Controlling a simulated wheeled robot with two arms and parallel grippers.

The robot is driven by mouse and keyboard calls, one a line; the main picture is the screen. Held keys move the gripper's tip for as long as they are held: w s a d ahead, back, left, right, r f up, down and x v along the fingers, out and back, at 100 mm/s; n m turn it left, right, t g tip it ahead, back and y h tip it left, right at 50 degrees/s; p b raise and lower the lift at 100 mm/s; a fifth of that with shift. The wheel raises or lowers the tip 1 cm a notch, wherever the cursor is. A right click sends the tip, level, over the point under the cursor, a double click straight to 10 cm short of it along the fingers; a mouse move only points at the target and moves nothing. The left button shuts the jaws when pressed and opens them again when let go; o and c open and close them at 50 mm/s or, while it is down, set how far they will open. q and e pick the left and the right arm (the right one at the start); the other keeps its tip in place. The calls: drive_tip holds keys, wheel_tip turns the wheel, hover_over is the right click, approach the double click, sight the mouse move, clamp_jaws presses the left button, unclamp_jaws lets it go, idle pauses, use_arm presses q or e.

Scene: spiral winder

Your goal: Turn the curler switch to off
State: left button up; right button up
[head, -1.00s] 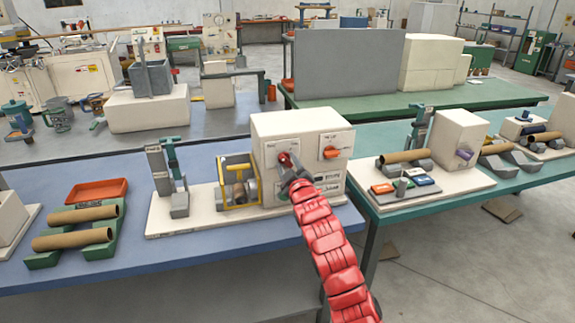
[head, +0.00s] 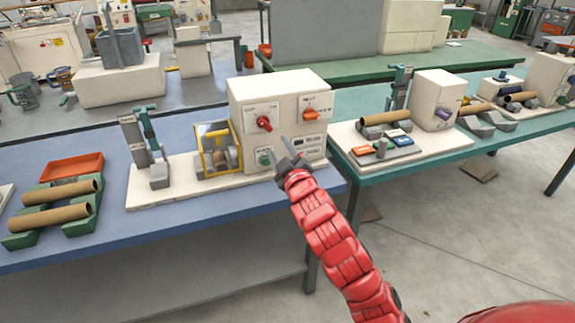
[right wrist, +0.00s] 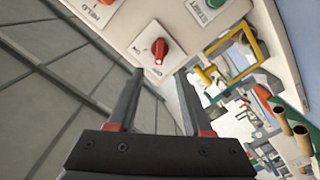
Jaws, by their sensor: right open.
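The white machine box (head: 245,95) stands on a pale base on the blue table. My right gripper (head: 286,150) is open and empty, in front of the panel, below and right of the red knob. In the right wrist view the red knob (right wrist: 159,48) shows beyond the two fingertips, apart from them. My left gripper is not in view.
A yellow-framed guard (head: 215,150) stands left of the box, with a grey-green upright fixture (head: 150,150) further left. Cardboard tubes on green cradles and an orange tray (head: 72,166) lie at the left. Another table (head: 400,167) with similar equipment stands at the right.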

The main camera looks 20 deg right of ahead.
drive_tip(key=s, duration=0.6)
drive_tip(key=shift+p, duration=0.3)
